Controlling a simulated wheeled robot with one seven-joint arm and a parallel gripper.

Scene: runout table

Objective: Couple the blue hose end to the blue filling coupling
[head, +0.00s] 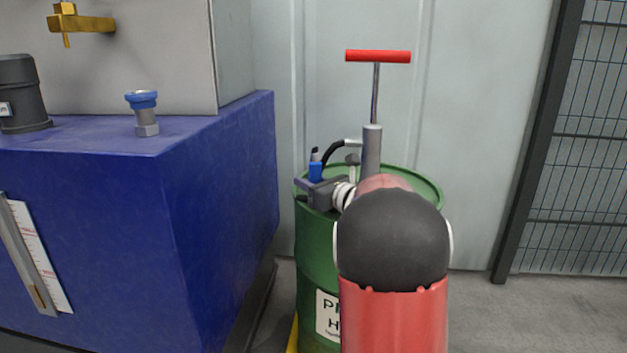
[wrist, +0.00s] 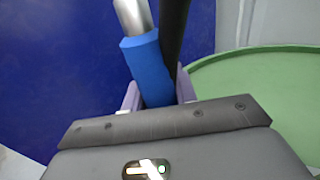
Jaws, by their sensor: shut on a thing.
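The blue filling coupling (head: 141,99) stands upright on top of the blue tank, with a blue collar above a grey metal stem and hex base. My gripper (head: 315,178) is in front of the green drum's rim, to the right of the coupling and apart from it. It is shut on the blue hose end (head: 315,171), whose grey tip points up. In the wrist view the hose end (wrist: 149,70) shows as a blue sleeve with a metal tip between the two fingers (wrist: 157,96). The lower part of the sleeve is hidden by the gripper body.
The blue tank (head: 226,185) has a free top edge at right. A black container (head: 21,95) and a brass tap (head: 84,20) are at left. The green drum (head: 317,245) carries a hand pump with red handle (head: 378,56). A black hose (head: 332,152) arches beside my gripper.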

